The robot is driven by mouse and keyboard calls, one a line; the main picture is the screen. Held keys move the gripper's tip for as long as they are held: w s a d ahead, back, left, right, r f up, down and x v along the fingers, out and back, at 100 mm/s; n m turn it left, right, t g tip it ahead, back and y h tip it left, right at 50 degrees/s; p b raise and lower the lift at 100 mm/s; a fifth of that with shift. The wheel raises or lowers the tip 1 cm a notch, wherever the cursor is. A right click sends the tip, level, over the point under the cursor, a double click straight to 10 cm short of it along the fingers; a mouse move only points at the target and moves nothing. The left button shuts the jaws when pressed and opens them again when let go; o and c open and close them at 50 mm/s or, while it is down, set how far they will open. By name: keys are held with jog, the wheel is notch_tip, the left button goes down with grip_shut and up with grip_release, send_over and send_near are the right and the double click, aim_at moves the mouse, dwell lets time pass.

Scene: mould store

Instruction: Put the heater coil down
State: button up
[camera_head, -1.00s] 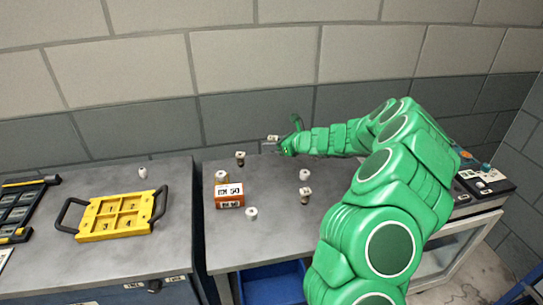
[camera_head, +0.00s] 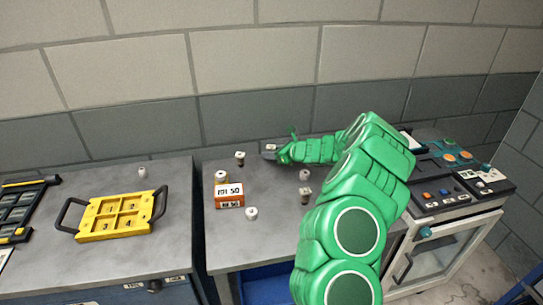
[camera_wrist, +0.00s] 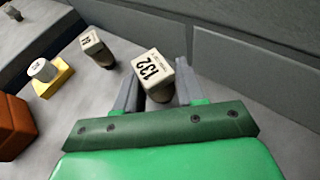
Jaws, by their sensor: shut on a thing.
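The heater coil (camera_wrist: 152,68), with a pale top marked 132 and a darker body, sits between the two grey fingers of my gripper (camera_wrist: 158,84) in the wrist view. The fingers are shut on it. In the head view my gripper (camera_head: 274,153) is low over the back of the middle worktop, near the wall. The coil shows there only as a tiny pale top (camera_head: 271,147). I cannot tell whether its base touches the worktop (camera_head: 270,235).
Left of my gripper stands a similar dark-bodied piece (camera_head: 240,156). An orange box (camera_head: 229,196) and several small pale or dark pieces stand nearer the front. A yellow tray (camera_head: 117,236) lies on the left bench. A control panel (camera_head: 450,190) is at the right.

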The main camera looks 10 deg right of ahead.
jog(key=shift+f, duration=0.65)
jog(key=shift+f, duration=0.15)
jog(key=o, duration=1.1)
